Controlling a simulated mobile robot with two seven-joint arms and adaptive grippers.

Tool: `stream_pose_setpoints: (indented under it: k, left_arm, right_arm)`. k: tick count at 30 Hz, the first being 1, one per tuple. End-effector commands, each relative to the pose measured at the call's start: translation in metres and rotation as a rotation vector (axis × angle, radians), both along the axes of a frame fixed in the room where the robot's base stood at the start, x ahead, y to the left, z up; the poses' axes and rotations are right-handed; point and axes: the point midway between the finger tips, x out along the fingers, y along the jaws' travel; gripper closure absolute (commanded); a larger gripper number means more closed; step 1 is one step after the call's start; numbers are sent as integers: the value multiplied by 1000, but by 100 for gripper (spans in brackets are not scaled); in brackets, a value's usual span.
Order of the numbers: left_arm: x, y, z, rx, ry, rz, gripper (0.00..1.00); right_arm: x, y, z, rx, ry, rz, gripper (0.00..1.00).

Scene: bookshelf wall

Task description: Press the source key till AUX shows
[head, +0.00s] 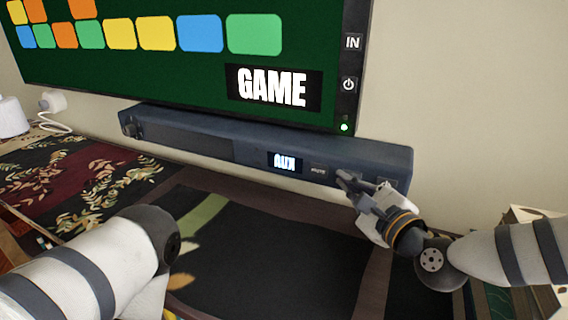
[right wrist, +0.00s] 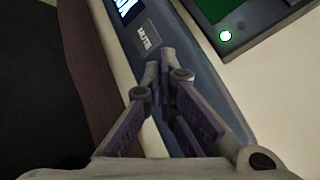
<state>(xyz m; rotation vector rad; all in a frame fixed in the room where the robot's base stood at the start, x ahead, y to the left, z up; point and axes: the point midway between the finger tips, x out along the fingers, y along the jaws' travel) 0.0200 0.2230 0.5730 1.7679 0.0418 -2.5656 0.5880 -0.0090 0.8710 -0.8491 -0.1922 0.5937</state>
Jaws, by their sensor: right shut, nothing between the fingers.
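A dark blue soundbar (head: 205,148) sits below the screen. Its small lit display (head: 285,162) carries text that I cannot read with certainty; a corner of this display (right wrist: 126,8) shows in the right wrist view. Beside it is a key marked MUTE (head: 318,171), also seen in the right wrist view (right wrist: 148,40). My right gripper (head: 345,180) is shut and empty, its tips over the bar just right of the MUTE key. The fingers (right wrist: 165,62) hide what lies under them, and I cannot tell whether they touch. My left gripper is out of view.
A screen (head: 150,65) above the bar shows GAME in a black box. Its right frame bears an IN key (head: 352,42), a power key (head: 348,85) and a green light (head: 344,127). A dark patterned cloth (head: 270,240) covers the surface in front. Books stand at right.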

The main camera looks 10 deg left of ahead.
Motion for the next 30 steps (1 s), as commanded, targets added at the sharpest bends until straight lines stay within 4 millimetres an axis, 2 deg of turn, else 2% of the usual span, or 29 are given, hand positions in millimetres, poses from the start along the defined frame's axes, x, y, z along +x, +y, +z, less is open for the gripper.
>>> stream_pose_setpoints:
  k: [6,14,24,30]
  left_arm:
    - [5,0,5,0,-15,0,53]
    - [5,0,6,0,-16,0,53]
    - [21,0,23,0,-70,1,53]
    - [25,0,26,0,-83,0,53]
  right_arm:
    - [-12,2,3,0,-2,0,100]
    - [-14,3,1,0,1,1,100]
    - [-56,12,5,0,-4,2,100]
    - [-71,14,2,1,-3,0,100]
